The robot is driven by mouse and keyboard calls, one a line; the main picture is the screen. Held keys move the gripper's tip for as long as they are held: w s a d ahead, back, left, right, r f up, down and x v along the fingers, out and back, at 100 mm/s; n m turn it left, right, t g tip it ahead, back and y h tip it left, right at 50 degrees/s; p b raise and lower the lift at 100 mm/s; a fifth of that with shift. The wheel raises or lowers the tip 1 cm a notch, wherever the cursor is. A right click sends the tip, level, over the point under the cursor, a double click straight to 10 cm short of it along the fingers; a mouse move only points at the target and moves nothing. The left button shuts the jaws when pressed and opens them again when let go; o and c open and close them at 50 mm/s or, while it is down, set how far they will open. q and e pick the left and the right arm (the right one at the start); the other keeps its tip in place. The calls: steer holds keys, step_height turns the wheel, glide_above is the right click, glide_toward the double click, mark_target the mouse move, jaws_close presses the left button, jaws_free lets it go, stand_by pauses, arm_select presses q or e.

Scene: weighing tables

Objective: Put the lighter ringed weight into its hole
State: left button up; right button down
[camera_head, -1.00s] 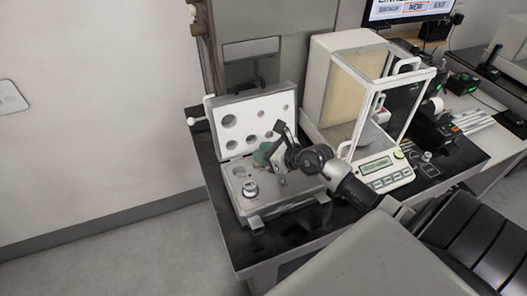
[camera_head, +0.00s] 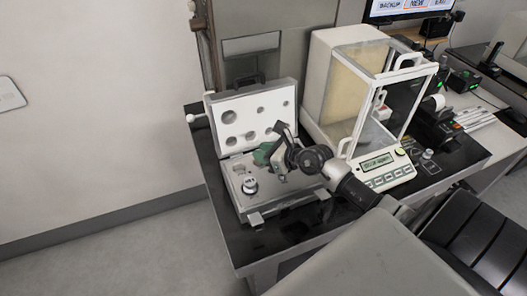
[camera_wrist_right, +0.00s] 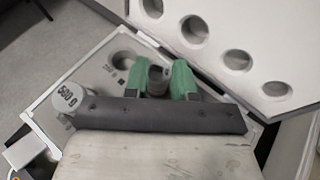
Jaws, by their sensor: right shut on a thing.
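My right gripper (camera_head: 262,154) is over the open weight case (camera_head: 240,212), its green fingertips low over the tray. In the right wrist view the fingertips (camera_wrist_right: 162,80) are shut on a small grey metal weight (camera_wrist_right: 157,83), mostly hidden between them. I cannot tell whether its base touches the tray. An empty round hole (camera_wrist_right: 123,59) shows left of the fingers. A larger silver weight marked 500 g (camera_wrist_right: 69,97) stands at the tray's left; it also shows in the head view (camera_head: 250,187). No ring on the held weight can be made out. My left gripper is not in view.
The raised case lid (camera_head: 285,98) with round recesses stands behind the tray, close to the fingers. A glass-sided balance (camera_head: 385,160) stands to the right. A small metallic object (camera_head: 428,154) sits on the black table right of it. The table's front edge is near.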

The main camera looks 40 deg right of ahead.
steer(key=shift+f+b, duration=0.45)
steer(key=shift+f, duration=0.25)
steer(key=c, duration=0.8)
jaws_free()
steer(key=shift+c, duration=0.2)
